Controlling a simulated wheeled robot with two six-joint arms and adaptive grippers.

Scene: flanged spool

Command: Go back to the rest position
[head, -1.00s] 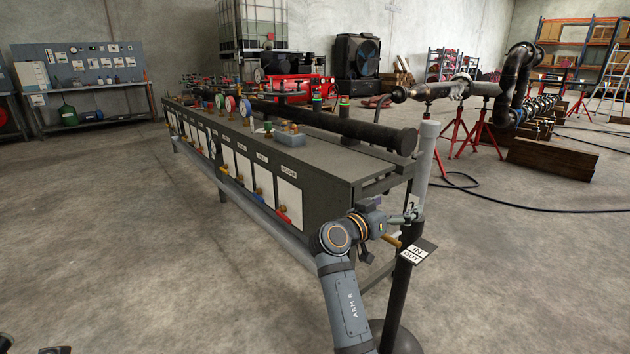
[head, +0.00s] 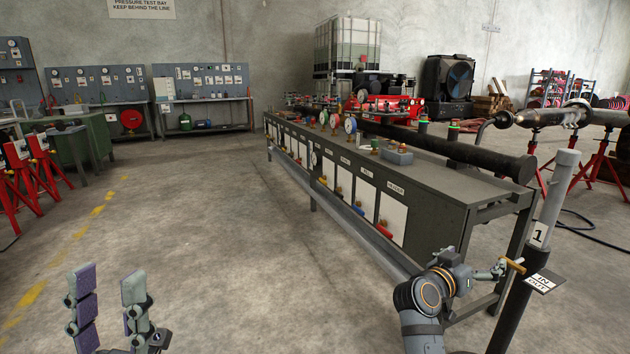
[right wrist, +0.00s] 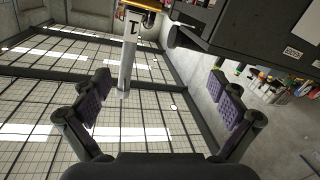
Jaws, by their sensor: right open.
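My left gripper (head: 107,271) shows at the lower left of the head view. Its two purple-padded fingers stand apart and upright, with nothing between them. My right gripper (head: 498,270) is at the lower right, just left of the post marked 1 (head: 540,236), close to the brass lever (head: 513,265). In the right wrist view, the right gripper (right wrist: 160,75) has its fingers spread wide with nothing between the pads. The post (right wrist: 127,50) appears beyond the fingertips there, with the lever (right wrist: 140,5) at the top edge. Whether any finger touches the lever is unclear in the head view.
An IN/OUT sign (head: 542,281) sticks out from the post. The long grey test bench (head: 430,215) with gauges and a black pipe runs back beside my right arm. Red stands (head: 20,180) are at the far left. The floor in the middle (head: 230,250) is clear.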

